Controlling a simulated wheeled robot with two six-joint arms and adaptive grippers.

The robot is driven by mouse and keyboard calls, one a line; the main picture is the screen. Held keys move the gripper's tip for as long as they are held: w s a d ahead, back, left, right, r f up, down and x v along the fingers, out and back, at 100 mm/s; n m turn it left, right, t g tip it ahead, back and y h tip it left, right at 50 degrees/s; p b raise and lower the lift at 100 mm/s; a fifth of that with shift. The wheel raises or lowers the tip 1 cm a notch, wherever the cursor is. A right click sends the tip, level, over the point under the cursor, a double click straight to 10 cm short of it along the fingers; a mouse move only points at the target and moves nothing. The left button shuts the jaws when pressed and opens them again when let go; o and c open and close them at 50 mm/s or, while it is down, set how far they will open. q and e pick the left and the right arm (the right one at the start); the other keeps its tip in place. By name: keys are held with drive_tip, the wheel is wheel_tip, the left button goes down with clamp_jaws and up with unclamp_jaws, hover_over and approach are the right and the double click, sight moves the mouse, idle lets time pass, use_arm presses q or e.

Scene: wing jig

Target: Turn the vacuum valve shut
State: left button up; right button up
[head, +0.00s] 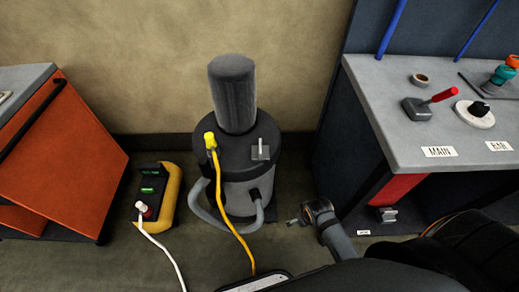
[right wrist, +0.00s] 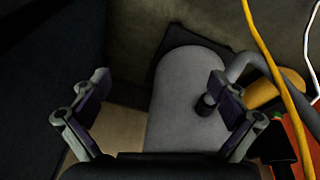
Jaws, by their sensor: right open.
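On the grey bench at right, a red-handled lever valve (head: 431,102) stands behind a white label reading MAIN; its red handle points up and right. Beside it is a black knob on a round white base (head: 474,113), behind another label. Which one is the vacuum valve, I cannot tell for certain. My right gripper (head: 308,215) is low, in front of the bench and right of the pump, away from both fittings. In the right wrist view its jaws (right wrist: 160,88) are open and empty, with the grey pump body (right wrist: 180,115) beyond them. My left gripper is out of view.
The dark grey pump (head: 235,150) stands on the floor with a yellow cable, grey hose and small switch on top. A yellow-and-black box (head: 167,195) and an orange cabinet (head: 70,155) are left. Blue hoses and a tape ring (head: 419,79) are at the bench.

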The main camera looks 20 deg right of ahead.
drive_tip(key=w+a+r+n+y+b, duration=0.1)
drive_tip(key=w+a+r+n+b, duration=0.2)
drive_tip(key=w+r, duration=0.5)
drive_tip(key=n+g+y, duration=0.2)
drive_tip(key=n+y, duration=0.2)
drive_tip(key=n, duration=0.7)
approach(261, 146)
drive_tip(key=b+x, duration=0.1)
drive_tip(key=x, duration=0.9)
drive_tip(key=shift+a+f, duration=0.1)
drive_tip(key=shift+a, duration=0.05)
